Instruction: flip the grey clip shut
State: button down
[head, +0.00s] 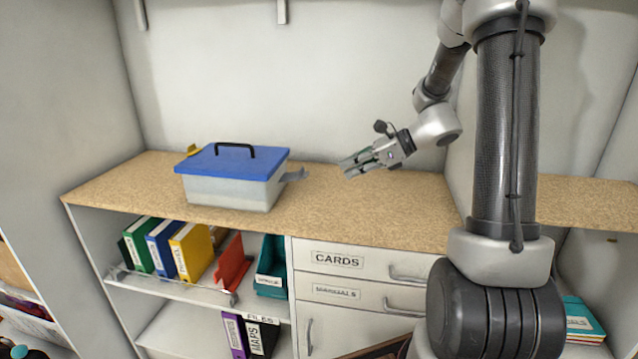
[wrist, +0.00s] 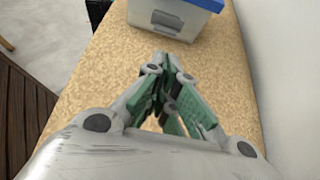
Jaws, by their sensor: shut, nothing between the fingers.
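A clear storage box (head: 228,192) with a blue lid (head: 228,163) stands on the cork-coloured counter. The grey clip (head: 294,175) is on the box's right end and sticks outward from the wall, open. In the wrist view the grey clip (wrist: 168,21) shows on the box face at the top of the picture. My gripper (head: 346,168) is to the right of the clip, above the counter and apart from the box. Its fingers are closed together with nothing between them; the fingertips (wrist: 172,62) point toward the box in the wrist view.
A yellow clip (head: 191,150) is at the box's left end, and a black handle (head: 235,147) tops the lid. The counter (head: 385,215) is clear around my gripper. The back wall (head: 345,80) rises behind. Binders (head: 165,250) stand on the shelf below.

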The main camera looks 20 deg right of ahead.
aim_at(294, 174)
jog(key=x, duration=1)
jog(key=shift+f, duration=0.1)
dwell(0.5)
jog(key=shift+r+h, duration=0.3)
jog(key=shift+r, duration=0.1)
